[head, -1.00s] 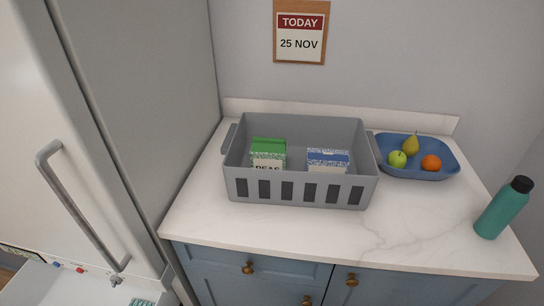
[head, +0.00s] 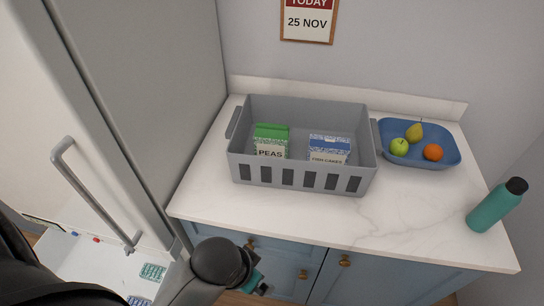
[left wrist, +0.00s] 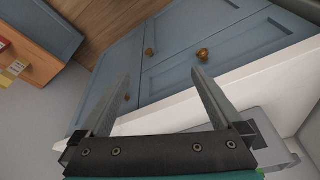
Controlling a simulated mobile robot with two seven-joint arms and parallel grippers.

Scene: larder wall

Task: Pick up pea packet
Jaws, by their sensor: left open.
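The pea packet (head: 270,141) is a green and white box marked PEAS. It stands in the left part of a grey basket (head: 300,177) on the white counter. A blue and white fish cakes box (head: 329,149) stands to its right in the same basket. My left gripper (head: 262,289) is low in front of the counter, below the basket and apart from the packet. In the left wrist view its two fingers (left wrist: 160,92) are spread with nothing between them, facing blue cabinet doors. My right gripper is not in view.
A blue bowl (head: 440,162) with a pear, a green apple and an orange stands right of the basket. A teal bottle (head: 494,208) stands near the counter's right end. The fridge (head: 165,90) borders the counter on the left. The counter's front is clear.

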